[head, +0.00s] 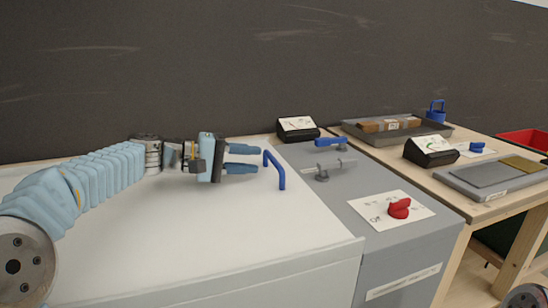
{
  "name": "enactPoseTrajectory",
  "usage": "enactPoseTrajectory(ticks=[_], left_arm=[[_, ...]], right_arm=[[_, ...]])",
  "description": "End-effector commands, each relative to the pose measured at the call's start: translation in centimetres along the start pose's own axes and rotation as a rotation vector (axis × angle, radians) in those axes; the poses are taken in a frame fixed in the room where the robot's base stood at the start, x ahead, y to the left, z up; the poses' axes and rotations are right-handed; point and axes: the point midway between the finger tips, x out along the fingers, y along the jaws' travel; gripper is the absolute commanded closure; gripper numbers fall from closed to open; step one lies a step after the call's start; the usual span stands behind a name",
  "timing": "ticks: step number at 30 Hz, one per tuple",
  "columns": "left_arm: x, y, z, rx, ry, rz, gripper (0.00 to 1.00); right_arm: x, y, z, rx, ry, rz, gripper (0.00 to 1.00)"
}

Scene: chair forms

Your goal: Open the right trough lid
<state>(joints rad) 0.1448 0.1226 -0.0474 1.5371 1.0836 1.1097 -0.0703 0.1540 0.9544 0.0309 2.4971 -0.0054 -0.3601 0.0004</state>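A large pale lid (220,220) lies flat and looks closed, with a blue bar handle (281,178) standing at its right side. Only this one lid is clearly in view. My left gripper (256,158) is over the lid, its two blue fingers spread with a gap between them and nothing held. Its fingertips point right and end just left of the handle; I cannot tell whether they touch it. My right gripper is not in view.
Right of the lid is a grey panel (340,200) with a red knob (399,208) and a blue-handled valve (331,142). A wooden table beyond holds a grey tray (440,131), a black box (431,151) and a blue holder (436,115). A dark wall stands behind.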

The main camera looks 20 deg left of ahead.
Motion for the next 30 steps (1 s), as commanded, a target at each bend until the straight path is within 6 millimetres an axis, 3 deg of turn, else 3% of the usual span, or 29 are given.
enactPoseTrajectory(ticks=[3, 9, 21, 27, 30], left_arm=[[2.7, 0.2, 0.1, -0.001, -0.004, 0.0, 0.66], [5.5, 0.1, 0.0, 0.0, -0.002, -0.001, 0.66], [6.3, 0.0, 0.0, 0.0, 0.001, 0.0, 0.66], [6.3, 0.0, 0.0, 0.0, 0.001, 0.0, 0.96], [6.3, 0.0, 0.0, 0.0, 0.0, 0.0, 1.0]], right_arm=[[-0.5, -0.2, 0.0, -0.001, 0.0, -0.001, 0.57], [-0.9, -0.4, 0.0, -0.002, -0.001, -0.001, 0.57], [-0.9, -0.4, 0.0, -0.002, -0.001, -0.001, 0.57], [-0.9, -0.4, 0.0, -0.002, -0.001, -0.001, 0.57], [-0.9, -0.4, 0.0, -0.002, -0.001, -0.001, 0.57]])
